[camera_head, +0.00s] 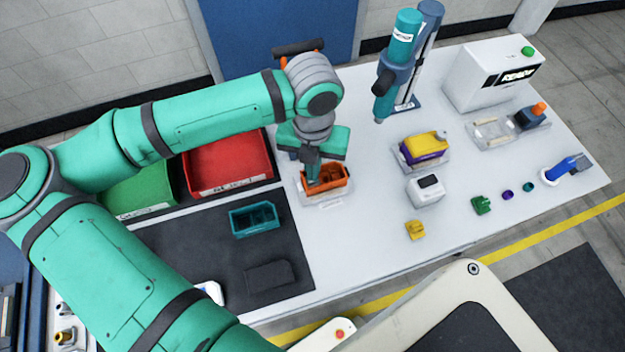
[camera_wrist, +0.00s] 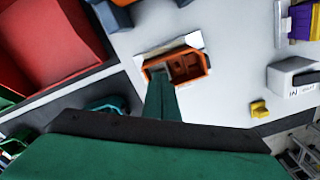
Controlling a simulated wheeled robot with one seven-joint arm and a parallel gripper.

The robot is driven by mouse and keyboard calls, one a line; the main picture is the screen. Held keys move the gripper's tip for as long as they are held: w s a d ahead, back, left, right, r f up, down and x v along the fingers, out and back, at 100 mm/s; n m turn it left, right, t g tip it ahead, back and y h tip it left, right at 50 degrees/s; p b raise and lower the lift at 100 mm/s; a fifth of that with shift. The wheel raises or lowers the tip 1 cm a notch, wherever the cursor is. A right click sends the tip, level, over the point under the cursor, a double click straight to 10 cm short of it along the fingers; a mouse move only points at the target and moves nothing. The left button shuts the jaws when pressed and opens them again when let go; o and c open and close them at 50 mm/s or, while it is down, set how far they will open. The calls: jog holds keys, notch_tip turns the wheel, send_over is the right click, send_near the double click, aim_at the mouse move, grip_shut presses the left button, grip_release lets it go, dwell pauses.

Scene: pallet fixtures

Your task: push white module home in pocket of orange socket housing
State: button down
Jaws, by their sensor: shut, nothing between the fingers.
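The orange socket housing (camera_head: 342,184) sits on a pale fixture plate (camera_head: 328,202) on the white table, and it also shows in the wrist view (camera_wrist: 203,62). My gripper (camera_head: 312,181) points down at the left part of the housing, with its fingers shut and nothing between them. In the wrist view the fingertips (camera_wrist: 160,84) reach over the housing's left side. A small greyish patch shows by the tips inside the housing; I cannot tell whether it is the white module. The fingers hide part of the pocket, and contact cannot be judged.
Red bin (camera_head: 228,165) and green bin (camera_head: 138,190) stand left. A teal housing (camera_head: 254,219) lies on the dark mat (camera_head: 200,255). A white box (camera_head: 426,191), yellow part (camera_head: 415,229) and purple-yellow block (camera_head: 423,148) stand right. Table between them and the housing is clear.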

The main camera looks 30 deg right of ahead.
jog(key=shift+f, duration=0.15)
dwell(0.3)
notch_tip(320, 180, up, 7)
dwell(0.8)
jog(key=shift+w, duration=0.1)
dwell(0.5)
